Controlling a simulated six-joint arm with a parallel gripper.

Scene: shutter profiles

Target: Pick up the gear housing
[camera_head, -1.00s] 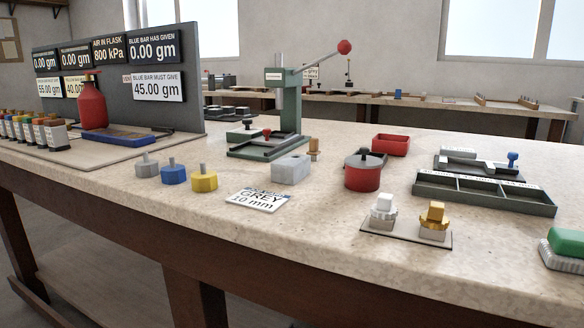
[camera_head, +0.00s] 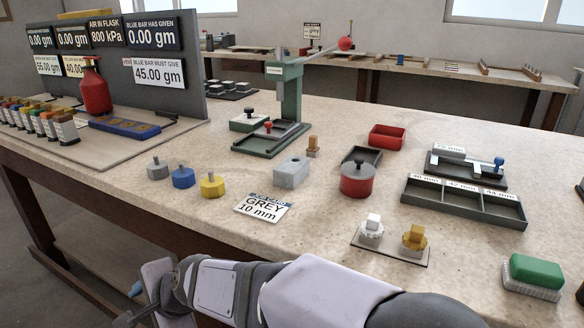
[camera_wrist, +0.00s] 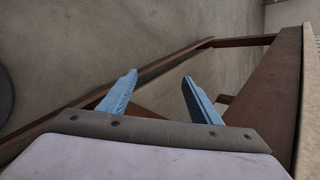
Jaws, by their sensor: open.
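A grey block with a round hole in its top, which looks like the gear housing (camera_head: 291,174), sits on the bench top near the middle in the head view. It stands behind the white job card (camera_head: 263,207) reading "GREY 10 mm". My gripper (camera_wrist: 160,76) shows in the wrist view with its two blue fingers apart and nothing between them. In the head view my arm crosses the bottom, with its wrist at the lower left, below the bench's front edge and well away from the block. The wrist view shows floor and brown bench frame, not the block.
Grey, blue and yellow (camera_head: 212,186) knobbed weights stand left of the block. A green press (camera_head: 288,100) stands behind it. A red lidded pot (camera_head: 357,180) and a small wooden peg (camera_head: 312,147) are to its right. A plate with two gear pieces (camera_head: 391,245) lies front right.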

